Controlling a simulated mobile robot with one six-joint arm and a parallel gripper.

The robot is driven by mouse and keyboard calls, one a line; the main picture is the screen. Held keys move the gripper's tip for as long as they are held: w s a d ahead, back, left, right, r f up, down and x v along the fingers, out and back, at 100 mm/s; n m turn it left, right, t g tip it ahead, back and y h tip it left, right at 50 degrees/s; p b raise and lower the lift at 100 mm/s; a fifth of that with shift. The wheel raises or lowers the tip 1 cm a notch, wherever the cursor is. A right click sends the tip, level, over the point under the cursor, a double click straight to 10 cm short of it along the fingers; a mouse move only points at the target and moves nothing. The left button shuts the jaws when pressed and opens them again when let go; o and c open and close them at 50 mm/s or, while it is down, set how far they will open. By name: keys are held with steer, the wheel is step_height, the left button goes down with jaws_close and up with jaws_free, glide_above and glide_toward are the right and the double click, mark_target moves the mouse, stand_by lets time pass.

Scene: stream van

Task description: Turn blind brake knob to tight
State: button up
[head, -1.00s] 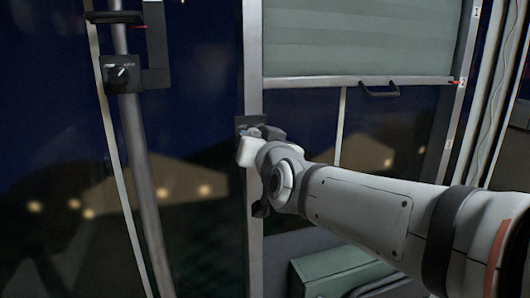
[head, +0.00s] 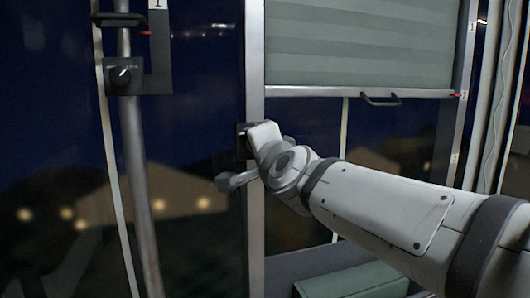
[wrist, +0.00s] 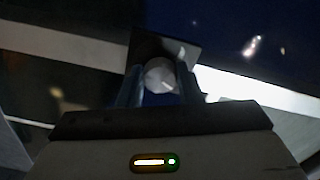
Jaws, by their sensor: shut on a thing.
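A round light-grey knob (wrist: 160,74) on a dark square plate (wrist: 178,46) sits between my two fingers in the wrist view. I take it for the blind brake knob. My gripper (wrist: 161,82) is shut on it, one finger on each side. A pale mark shows on the knob's face, but I cannot read its setting. In the head view the dark plate (head: 241,139) is on the upright window frame beside the blind; my wrist hides the knob there. The pale green blind (head: 358,42) is partly lowered.
A second dark box with a knob (head: 123,75) is on a pole (head: 138,170) at the left. The blind's bottom bar has a dark handle (head: 381,101). A greenish box (head: 350,283) stands low under my arm. Dark window panes surround the frame.

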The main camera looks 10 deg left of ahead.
steer(key=shift+m+b, duration=0.45)
steer(key=shift+m, duration=1.45)
steer(key=o, duration=1)
steer(key=p+v, duration=0.2)
steer(key=v, duration=0.5)
steer(key=shift+s+d, duration=0.2)
steer(key=shift+s, duration=0.15)
